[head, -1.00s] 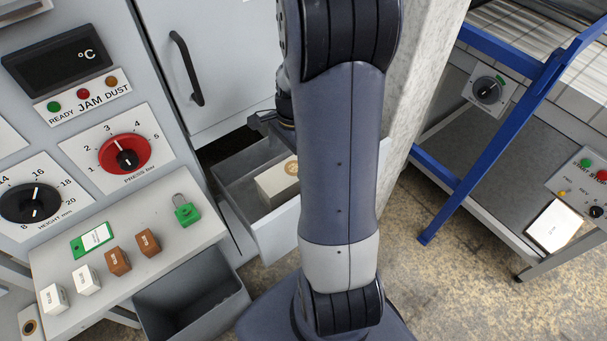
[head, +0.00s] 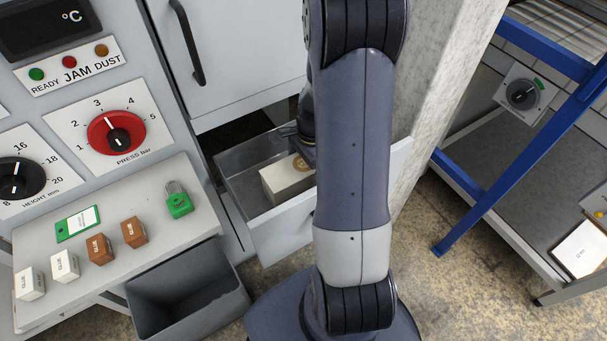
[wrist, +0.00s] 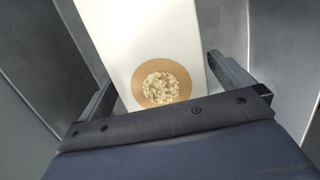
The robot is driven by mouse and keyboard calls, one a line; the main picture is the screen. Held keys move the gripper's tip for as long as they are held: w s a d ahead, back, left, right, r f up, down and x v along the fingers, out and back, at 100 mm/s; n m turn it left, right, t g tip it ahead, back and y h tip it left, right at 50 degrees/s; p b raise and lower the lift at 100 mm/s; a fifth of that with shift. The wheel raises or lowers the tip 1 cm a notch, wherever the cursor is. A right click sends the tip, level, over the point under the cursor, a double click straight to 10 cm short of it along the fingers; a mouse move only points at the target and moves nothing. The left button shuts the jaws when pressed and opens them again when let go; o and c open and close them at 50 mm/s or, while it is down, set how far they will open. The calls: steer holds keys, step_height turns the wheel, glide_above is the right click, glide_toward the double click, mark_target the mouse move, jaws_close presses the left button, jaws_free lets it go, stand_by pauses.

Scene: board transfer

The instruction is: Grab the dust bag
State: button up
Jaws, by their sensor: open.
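The dust bag is a white block-shaped bag (head: 285,181) with a tan ring around a speckled opening. It lies in the open grey drawer (head: 240,196) below the cabinet door. In the wrist view the bag (wrist: 145,35) runs up the picture, its ring near my gripper's palm. My gripper (wrist: 160,74) is open, with one finger on each side of the bag and gaps visible beside it. In the head view my gripper (head: 296,140) is over the back of the drawer, partly hidden by my arm. Whether it touches the bag cannot be told.
Drawer walls stand close around my gripper. At left are a control panel with a red dial (head: 117,134), a shelf with a green padlock (head: 178,200) and small boxes, and a grey bin (head: 188,298). A pale post and blue frame (head: 520,150) stand at right.

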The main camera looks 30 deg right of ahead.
steer(key=shift+w+a+f, duration=0.1)
steer(key=shift+f, duration=0.7)
steer(key=shift+w+a+f, duration=0.1)
steer(key=shift+f, duration=0.65)
steer(key=shift+s, duration=0.1)
steer(key=shift+c, duration=0.2)
steer(key=shift+r, duration=0.1)
steer(key=c, duration=1.3)
